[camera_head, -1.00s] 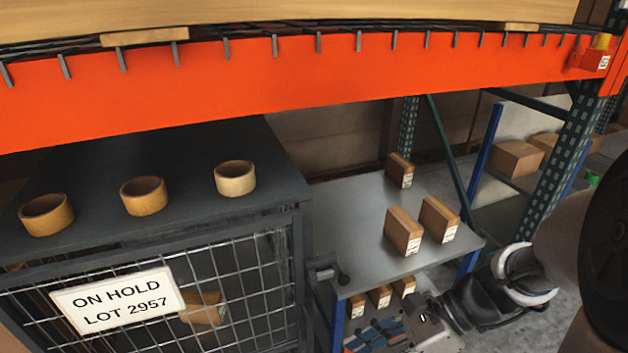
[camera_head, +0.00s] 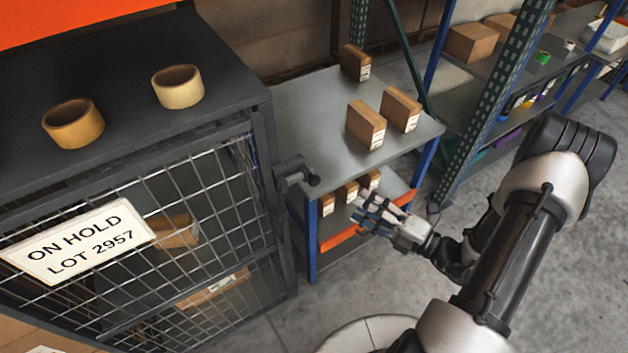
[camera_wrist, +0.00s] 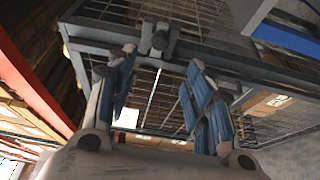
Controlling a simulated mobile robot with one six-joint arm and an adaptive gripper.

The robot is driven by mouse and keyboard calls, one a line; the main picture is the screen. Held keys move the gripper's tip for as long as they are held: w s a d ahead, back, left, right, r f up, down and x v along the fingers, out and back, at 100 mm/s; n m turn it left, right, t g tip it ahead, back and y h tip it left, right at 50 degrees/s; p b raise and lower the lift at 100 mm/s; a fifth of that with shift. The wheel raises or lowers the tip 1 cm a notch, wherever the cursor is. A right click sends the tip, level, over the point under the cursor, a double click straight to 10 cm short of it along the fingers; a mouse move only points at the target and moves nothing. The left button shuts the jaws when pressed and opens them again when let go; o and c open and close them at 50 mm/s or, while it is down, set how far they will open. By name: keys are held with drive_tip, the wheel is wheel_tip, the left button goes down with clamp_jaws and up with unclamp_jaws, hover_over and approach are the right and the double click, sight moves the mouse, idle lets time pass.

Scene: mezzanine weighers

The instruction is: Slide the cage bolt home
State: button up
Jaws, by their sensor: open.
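The dark grey mesh cage (camera_head: 265,130) stands at the left in the head view, with an "ON HOLD LOT 2957" sign on its front. The cage bolt (camera_head: 296,175) is a dark bar with a round knob at the cage's right front corner. In the wrist view the bolt (camera_wrist: 158,42) shows at the cage frame, beyond and just above the fingertips. My gripper (camera_head: 368,208) is right of and below the bolt in the head view, apart from it. In the wrist view my gripper (camera_wrist: 160,75) is open with nothing between its fingers. How far the bolt is slid is unclear.
Two tape rolls (camera_head: 178,86) stand on the cage top. A grey table (camera_head: 310,105) with small boxes (camera_head: 366,124) stands right of the cage, with more boxes on its lower shelf. A green rack upright (camera_head: 480,120) rises behind my arm. Floor is clear in front.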

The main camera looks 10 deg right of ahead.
sight(317, 183)
drive_tip(key=b+x, duration=0.2)
drive_tip(key=x, duration=1.3)
drive_tip(key=shift+a+b, duration=0.1)
drive_tip(key=shift+b, duration=0.25)
clamp_jaws()
